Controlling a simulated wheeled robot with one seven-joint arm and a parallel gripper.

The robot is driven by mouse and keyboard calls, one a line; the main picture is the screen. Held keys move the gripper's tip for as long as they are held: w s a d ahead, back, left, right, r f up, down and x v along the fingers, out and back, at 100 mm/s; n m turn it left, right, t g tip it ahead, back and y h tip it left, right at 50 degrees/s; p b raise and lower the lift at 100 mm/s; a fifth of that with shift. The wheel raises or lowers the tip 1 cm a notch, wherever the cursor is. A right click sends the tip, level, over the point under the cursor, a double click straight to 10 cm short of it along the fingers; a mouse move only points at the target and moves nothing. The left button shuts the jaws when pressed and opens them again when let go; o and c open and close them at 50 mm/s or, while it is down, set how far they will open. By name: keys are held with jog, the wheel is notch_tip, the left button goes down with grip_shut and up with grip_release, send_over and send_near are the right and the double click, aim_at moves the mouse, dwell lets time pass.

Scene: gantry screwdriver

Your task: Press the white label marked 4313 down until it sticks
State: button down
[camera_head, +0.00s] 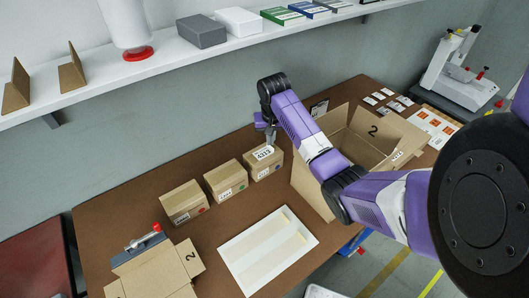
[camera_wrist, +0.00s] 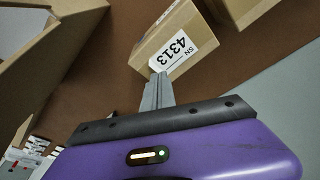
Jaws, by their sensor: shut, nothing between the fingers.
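The white label marked 4313 (camera_head: 263,154) lies on the top of the rightmost of three small closed cardboard boxes (camera_head: 264,170). In the wrist view the label (camera_wrist: 180,47) reads "SN 4313", and its box (camera_wrist: 150,50) stands just past my fingers. My gripper (camera_head: 270,140) is shut and empty, pointing down at the label's far edge. In the wrist view my closed fingertips (camera_wrist: 158,76) are close to one edge of the label. I cannot tell whether they touch it. The label looks flat; any lifted edge is too small to see.
Two similar boxes stand to the left, one in the middle (camera_head: 226,182) and one farther left (camera_head: 183,203). A large open carton (camera_head: 318,185) stands close on the right, beside my arm. A shelf (camera_head: 185,52) runs above the brown table (camera_head: 120,215).

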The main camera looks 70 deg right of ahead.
aim_at(270, 149)
jog(key=shift+f+b, duration=0.55)
jog(key=shift+f, duration=0.6)
dwell(0.4)
notch_tip(270, 149, up, 7)
jog(key=p, duration=0.7)
dwell(0.8)
